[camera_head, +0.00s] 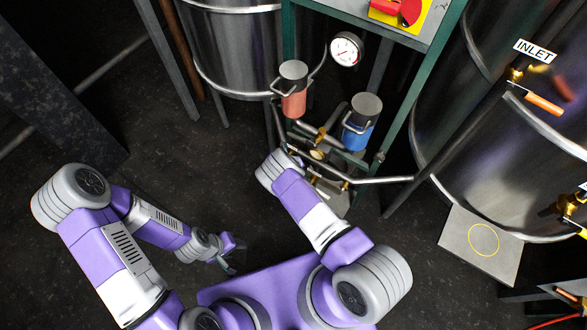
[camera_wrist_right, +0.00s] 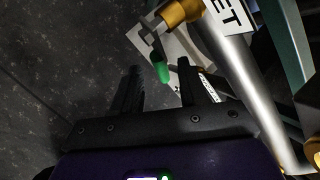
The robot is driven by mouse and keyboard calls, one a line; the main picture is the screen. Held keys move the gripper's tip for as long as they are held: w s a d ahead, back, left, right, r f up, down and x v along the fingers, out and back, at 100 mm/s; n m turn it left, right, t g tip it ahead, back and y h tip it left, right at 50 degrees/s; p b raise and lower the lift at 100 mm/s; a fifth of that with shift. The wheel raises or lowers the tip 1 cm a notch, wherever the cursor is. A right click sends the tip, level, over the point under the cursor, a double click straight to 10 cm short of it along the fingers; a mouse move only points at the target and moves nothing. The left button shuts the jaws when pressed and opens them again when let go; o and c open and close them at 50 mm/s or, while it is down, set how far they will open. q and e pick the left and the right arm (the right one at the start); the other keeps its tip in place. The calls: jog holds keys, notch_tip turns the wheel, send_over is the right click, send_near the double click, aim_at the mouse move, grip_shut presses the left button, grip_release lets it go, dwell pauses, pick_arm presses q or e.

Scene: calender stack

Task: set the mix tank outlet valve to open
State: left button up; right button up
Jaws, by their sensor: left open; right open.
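In the right wrist view, a green-tipped valve handle (camera_wrist_right: 162,72) hangs from a brass valve body (camera_wrist_right: 180,12) on a steel pipe. A white label ending in "ET" (camera_wrist_right: 236,14) sits beside it; its start is cut off, so I cannot tell if this is the outlet valve. My right gripper (camera_wrist_right: 160,84) is open, and the green tip shows between its fingers; contact cannot be told. In the head view my right arm hides that gripper and the handle. My left gripper (camera_head: 234,258) is open and empty, low above the floor.
A steel tank (camera_head: 510,150) at right has an INLET label (camera_head: 535,50) and an orange handle (camera_head: 544,104). Red (camera_head: 293,102) and blue (camera_head: 358,136) canisters and pipes crowd the green frame (camera_head: 398,110). Dark floor (camera_head: 150,100) is free at left.

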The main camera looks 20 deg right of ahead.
jog(key=b+x, duration=0.3)
jog(key=x, duration=0.2)
jog(key=shift+w+d+f, duration=0.1)
jog(key=shift+d+f, duration=0.05)
jog(key=shift+f, duration=0.1)
grip_shut()
